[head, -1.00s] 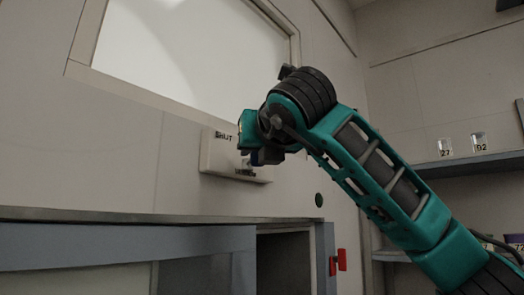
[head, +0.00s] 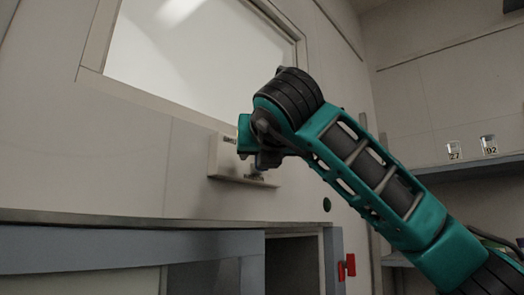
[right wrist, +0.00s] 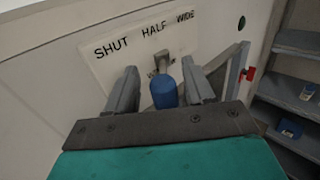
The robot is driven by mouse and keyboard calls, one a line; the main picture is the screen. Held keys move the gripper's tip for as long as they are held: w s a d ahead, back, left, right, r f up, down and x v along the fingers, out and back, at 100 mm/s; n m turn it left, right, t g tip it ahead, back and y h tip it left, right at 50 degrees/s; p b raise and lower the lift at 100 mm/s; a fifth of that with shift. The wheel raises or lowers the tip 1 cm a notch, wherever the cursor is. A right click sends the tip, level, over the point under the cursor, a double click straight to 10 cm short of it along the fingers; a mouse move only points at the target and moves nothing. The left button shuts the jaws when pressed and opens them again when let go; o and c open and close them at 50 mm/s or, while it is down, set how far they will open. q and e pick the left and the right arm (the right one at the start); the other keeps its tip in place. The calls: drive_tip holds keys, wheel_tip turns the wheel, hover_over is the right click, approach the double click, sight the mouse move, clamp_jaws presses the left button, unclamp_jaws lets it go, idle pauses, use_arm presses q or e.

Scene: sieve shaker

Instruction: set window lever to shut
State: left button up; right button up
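The window lever has a blue grip (right wrist: 163,92) and shows in the right wrist view in front of a pale plate (right wrist: 97,75) marked SHUT, HALF and WIDE. The lever is below the HALF and WIDE lettering; which mark it is set to I cannot tell. My right gripper (right wrist: 160,82) is open, with one finger on each side of the blue grip and a visible gap on both sides. In the head view the plate (head: 214,158) is on the wall, and my right gripper (head: 246,148) covers most of it, including the lever. My left gripper is not in view.
A framed window (head: 200,50) is above the plate. A cabinet top edge (head: 120,222) runs below it. A red handle (head: 346,267) is at the lower right. Shelves (head: 470,167) with containers labelled 27 and 92 stand at right.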

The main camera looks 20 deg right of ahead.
drive_tip(key=shift+s, duration=0.55)
use_arm(q)
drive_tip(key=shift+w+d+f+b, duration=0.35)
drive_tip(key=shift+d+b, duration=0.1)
drive_tip(key=shift+b, duration=0.75)
use_arm(e)
drive_tip(key=s+a, duration=0.1)
drive_tip(key=s, duration=1)
drive_tip(key=shift+s+a, duration=0.15)
drive_tip(key=shift+s, duration=0.25)
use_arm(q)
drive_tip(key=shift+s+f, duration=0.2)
